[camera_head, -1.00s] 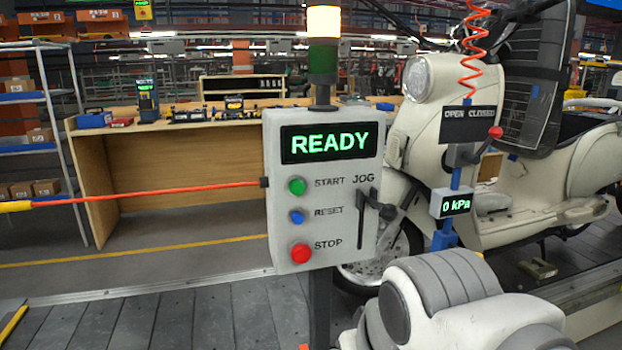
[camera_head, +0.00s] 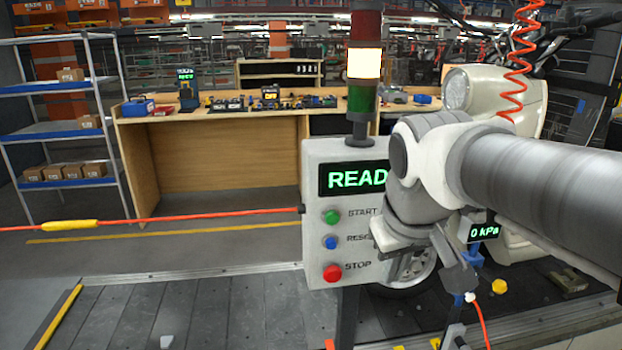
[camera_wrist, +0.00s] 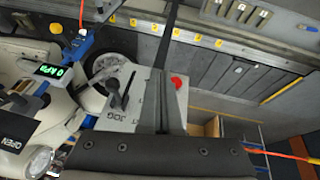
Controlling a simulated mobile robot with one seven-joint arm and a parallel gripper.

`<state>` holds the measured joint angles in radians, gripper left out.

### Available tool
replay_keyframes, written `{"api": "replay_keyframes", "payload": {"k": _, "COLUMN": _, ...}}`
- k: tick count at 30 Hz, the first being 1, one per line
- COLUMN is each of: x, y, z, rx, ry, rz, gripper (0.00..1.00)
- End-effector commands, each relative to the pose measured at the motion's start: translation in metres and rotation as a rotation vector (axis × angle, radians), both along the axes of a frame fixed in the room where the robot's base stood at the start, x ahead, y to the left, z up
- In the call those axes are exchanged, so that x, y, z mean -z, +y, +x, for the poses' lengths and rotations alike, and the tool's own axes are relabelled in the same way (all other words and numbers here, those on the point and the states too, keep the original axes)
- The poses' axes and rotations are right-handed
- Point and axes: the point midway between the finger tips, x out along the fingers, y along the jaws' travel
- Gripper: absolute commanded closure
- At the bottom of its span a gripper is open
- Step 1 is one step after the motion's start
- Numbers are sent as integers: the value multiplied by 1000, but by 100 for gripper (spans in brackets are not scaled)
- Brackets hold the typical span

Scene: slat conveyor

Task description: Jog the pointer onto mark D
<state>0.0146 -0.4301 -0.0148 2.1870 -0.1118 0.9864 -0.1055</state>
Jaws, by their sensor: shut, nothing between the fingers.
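The grey control box (camera_head: 318,262) carries a green-lettered display, partly covered but reading "READ", and green, blue and red buttons. Its black JOG lever (camera_wrist: 118,94) shows in the wrist view, left of my fingers; my arm hides it in the head view. My gripper (camera_head: 462,280) is shut and empty, in front of the box's right side. In the wrist view my closed fingers (camera_wrist: 166,72) overlap the panel between the lever and the red button, apart from the lever as far as I can tell. Several yellow tags (camera_wrist: 176,33) line the conveyor edge, letters unreadable. I cannot identify the pointer.
A gauge (camera_head: 483,232) reads 0 kPa beside my arm, with a blue fitting and red hose below. A scooter (camera_head: 510,95) stands behind. An orange cord (camera_head: 180,217) runs left from the box. Dark conveyor slats (camera_head: 220,315) lie in front, mostly clear.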

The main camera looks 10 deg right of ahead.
Motion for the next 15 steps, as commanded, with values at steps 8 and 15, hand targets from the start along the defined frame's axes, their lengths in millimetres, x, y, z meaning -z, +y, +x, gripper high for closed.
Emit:
{"api": "replay_keyframes", "payload": {"k": 8, "x": -98, "y": -24, "z": 61, "rx": -49, "ry": 74, "rz": -96, "gripper": 100}}
{"api": "replay_keyframes", "payload": {"k": 15, "x": -126, "y": -37, "z": 88, "rx": -71, "ry": 109, "rz": -142, "gripper": 100}}
